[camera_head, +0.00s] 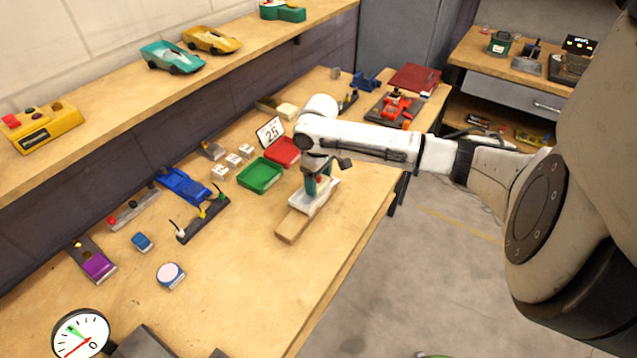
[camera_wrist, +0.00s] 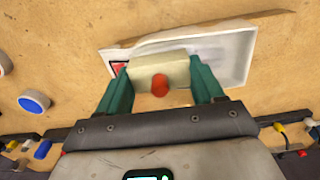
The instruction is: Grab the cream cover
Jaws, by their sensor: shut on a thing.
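The cream cover (camera_wrist: 150,72) is a small pale block between the two teal fingers of my gripper (camera_wrist: 163,86) in the wrist view. A red-orange round thing (camera_wrist: 160,88) shows at its near side. My gripper is shut on the cover. Behind the cover is a shallow white tray (camera_wrist: 235,55). In the head view my gripper (camera_head: 318,183) is right over the white tray (camera_head: 325,200), and the fingers mostly hide the cover there. I cannot tell whether the cover still touches the tray.
A wooden block (camera_head: 292,226) lies at the tray's near end. A green tray (camera_head: 260,175) and a red tray (camera_head: 283,151) stand left and behind. A card marked 25 (camera_head: 270,132) stands at the back. The table's front right is clear.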

